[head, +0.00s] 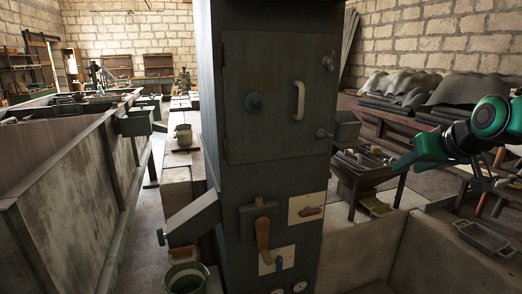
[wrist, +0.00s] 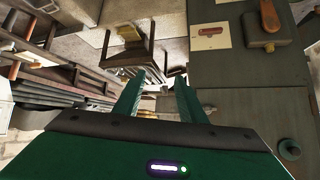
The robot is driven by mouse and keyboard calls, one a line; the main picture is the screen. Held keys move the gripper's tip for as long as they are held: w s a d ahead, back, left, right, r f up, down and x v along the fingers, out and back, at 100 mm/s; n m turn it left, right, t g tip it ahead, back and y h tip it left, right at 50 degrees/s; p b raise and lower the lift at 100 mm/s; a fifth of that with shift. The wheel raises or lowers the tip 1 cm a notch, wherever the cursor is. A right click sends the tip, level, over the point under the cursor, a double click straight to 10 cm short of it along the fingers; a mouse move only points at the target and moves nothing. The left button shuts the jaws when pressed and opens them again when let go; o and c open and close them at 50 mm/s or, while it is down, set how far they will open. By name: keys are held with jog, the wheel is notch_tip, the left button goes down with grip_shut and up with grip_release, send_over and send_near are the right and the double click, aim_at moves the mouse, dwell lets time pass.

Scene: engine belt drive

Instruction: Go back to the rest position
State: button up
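My gripper (wrist: 160,80) shows in the wrist view as two green fingers with a clear gap between them. It is open, and nothing shows held between the fingers. In the head view my green and black arm reaches in from the right edge, and my gripper (head: 397,164) points left, toward the cabinet. The tall dark cabinet (head: 275,130) stands in the middle, with its door closed. In the wrist view, the cabinet (wrist: 255,100) appears upside down on the right, beside the fingers. A gap to the cabinet shows in the head view.
An orange-handled lever (head: 262,232) and gauges sit on the cabinet's lower front. A chute (head: 192,217) sticks out left above a bucket (head: 186,279). A large metal tank (head: 70,190) fills the left. A small cluttered table (head: 365,178) stands behind my gripper; a grey tray (head: 482,238) lies right.

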jog(key=s+d+f+m+g, duration=0.1)
jog(key=s+f+g, duration=0.2)
jog(key=s+f, duration=0.3)
jog(key=s+d+f+m+g, duration=0.1)
jog(key=s+f, duration=0.4)
jog(key=s, duration=0.8)
jog(key=s+d+f+m+g, duration=0.1)
jog(key=s+f+m+g, duration=0.2)
jog(key=s+f+g, duration=0.3)
jog(key=s, duration=0.4)
jog(key=shift+s+f, duration=0.3)
jog(key=shift+d, duration=0.1)
jog(key=shift+w+f, duration=0.25)
jog(key=shift+w, duration=0.4)
